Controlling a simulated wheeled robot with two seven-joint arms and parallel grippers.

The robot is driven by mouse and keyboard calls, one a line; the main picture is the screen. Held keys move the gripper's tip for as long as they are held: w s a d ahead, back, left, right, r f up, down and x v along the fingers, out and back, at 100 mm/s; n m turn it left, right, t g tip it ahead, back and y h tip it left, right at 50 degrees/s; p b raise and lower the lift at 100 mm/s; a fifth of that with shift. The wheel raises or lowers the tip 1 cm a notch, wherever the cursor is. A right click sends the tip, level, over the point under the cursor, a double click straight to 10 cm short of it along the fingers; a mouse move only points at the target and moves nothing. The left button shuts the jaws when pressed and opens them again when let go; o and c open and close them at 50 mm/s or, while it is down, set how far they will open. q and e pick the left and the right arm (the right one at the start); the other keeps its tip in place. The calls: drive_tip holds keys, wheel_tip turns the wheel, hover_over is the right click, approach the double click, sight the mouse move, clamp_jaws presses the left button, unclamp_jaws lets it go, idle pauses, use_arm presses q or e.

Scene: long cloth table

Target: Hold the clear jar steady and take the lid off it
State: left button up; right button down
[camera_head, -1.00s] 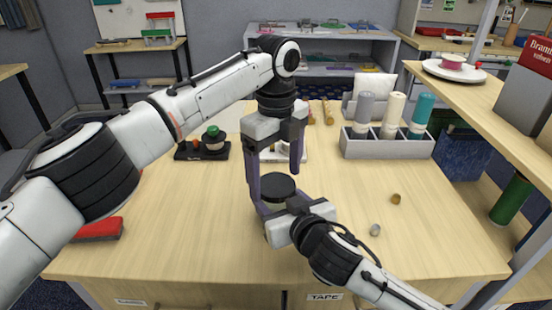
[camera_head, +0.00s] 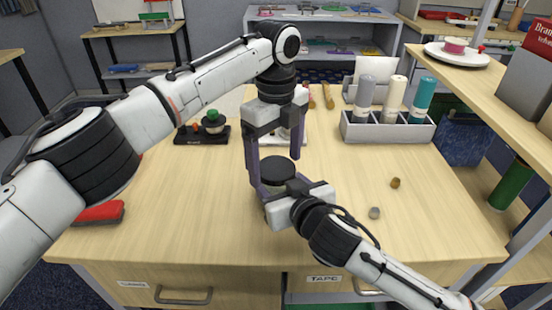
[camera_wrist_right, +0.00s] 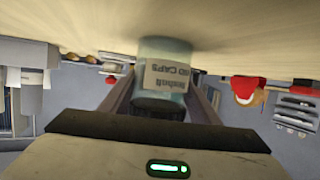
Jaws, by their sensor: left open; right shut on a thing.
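My right gripper (camera_head: 278,189) is shut on the jar from the front right, a finger on either side. My left gripper (camera_head: 274,159) points down from above, open, its fingers on either side of the lid. The left finger hangs beside the lid; I cannot tell whether either finger touches it.
Two small caps (camera_head: 395,183) (camera_head: 374,213) lie to the right. A black stand (camera_head: 202,136) with a green knob is at the back left. A red brush (camera_head: 98,215) lies at the left edge.

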use_arm(q)
drive_tip(key=shift+r, duration=2.3)
use_arm(e)
drive_tip(key=c, duration=0.6)
unclamp_jaws()
drive_tip(key=shift+o, duration=0.2)
